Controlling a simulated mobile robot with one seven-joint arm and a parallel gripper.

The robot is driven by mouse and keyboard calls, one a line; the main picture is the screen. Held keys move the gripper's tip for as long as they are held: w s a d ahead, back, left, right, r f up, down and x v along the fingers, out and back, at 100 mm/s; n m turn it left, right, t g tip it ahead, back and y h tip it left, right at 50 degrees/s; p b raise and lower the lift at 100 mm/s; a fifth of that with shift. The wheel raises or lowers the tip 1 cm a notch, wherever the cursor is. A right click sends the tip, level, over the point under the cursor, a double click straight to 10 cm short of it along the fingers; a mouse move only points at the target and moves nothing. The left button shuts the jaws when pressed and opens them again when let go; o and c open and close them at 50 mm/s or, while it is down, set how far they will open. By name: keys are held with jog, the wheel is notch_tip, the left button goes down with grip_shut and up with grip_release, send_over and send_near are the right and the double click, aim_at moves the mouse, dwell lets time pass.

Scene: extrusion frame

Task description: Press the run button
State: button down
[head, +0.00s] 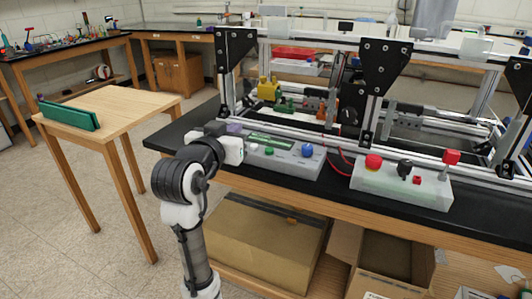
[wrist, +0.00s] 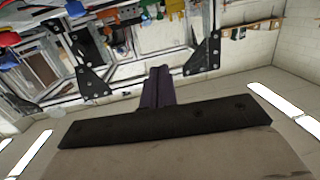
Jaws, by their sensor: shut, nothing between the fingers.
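A grey control box (head: 285,166) sits on the black bench top, with a green strip, a green button (head: 269,152) and a blue button (head: 307,150) on its top. No label can be read, so I cannot tell for sure which is the run button. My gripper (head: 236,129) is at the left end of this box, at about its height or slightly above. My white wrist hides the box's left end. In the wrist view my purple fingers (wrist: 158,85) are together, with nothing between them. I cannot tell whether they touch the box.
A white box (head: 400,190) to the right carries a red mushroom button (head: 373,162), a black knob (head: 405,168) and a red-topped lever (head: 450,158). An aluminium frame with black brackets (head: 385,68) stands just behind. A wooden table (head: 110,108) is at left.

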jog(key=d+f+m+g+h, duration=0.1)
jog(key=d+f+g, duration=0.1)
jog(key=d+f, duration=0.1)
jog(key=shift+d+f, duration=0.2)
jog(key=shift+d, duration=0.05)
jog(key=p, duration=0.2)
send_over(266, 158)
notch_tip(266, 158, down, 5)
jog(key=shift+r, duration=0.1)
jog(key=shift+s+f, duration=0.1)
jog(key=shift+f, duration=0.7)
